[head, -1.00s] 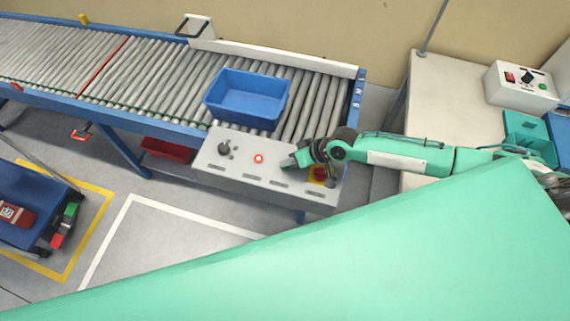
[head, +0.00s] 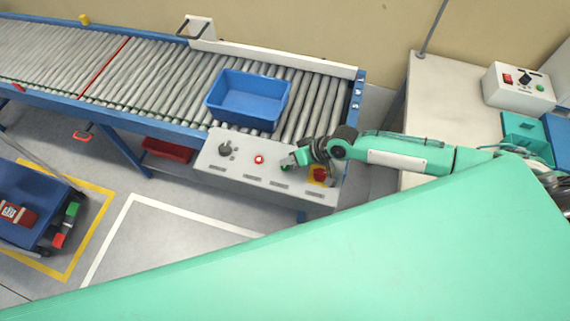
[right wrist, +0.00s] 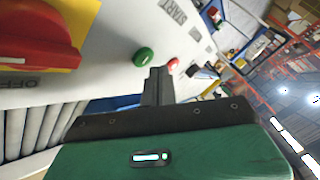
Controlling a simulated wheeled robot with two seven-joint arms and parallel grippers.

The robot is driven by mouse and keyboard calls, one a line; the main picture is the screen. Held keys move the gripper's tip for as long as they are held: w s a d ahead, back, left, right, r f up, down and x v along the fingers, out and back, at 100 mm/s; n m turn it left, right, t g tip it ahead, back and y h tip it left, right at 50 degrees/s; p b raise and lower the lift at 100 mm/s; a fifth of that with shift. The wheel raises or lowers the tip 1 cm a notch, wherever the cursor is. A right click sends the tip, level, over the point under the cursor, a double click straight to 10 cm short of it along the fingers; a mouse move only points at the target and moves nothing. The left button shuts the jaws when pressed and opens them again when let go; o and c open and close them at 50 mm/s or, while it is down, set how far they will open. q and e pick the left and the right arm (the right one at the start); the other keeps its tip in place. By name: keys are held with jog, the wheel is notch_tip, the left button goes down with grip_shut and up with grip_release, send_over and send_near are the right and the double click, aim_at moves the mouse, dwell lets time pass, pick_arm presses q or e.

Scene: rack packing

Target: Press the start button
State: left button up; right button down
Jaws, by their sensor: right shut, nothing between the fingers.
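The grey control panel (head: 225,175) stands at the front of the conveyor. Its green button (head: 286,168) shows just beside the tip of my right gripper (head: 297,158). In the right wrist view the green button (right wrist: 144,57) stands out from the panel near the word START, just beyond the fingertips (right wrist: 158,75). The fingers are shut and empty, with a visible gap to the button in that view. The red button (head: 259,159) is to the left, with a bright centre. A red rotary switch on yellow (head: 319,175) sits right of the green button. My left gripper is out of view.
A blue bin (head: 232,108) rests on the conveyor rollers behind the panel. A black knob (head: 225,149) is on the panel's left. A side table (head: 445,90) with a white switch box (head: 518,88) stands at right. A blue cart (head: 28,215) is at left.

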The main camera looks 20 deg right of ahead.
aim_at(289, 167)
jog(key=shift+r, duration=0.15)
notch_tip(289, 167, up, 5)
jog(key=p, duration=0.4)
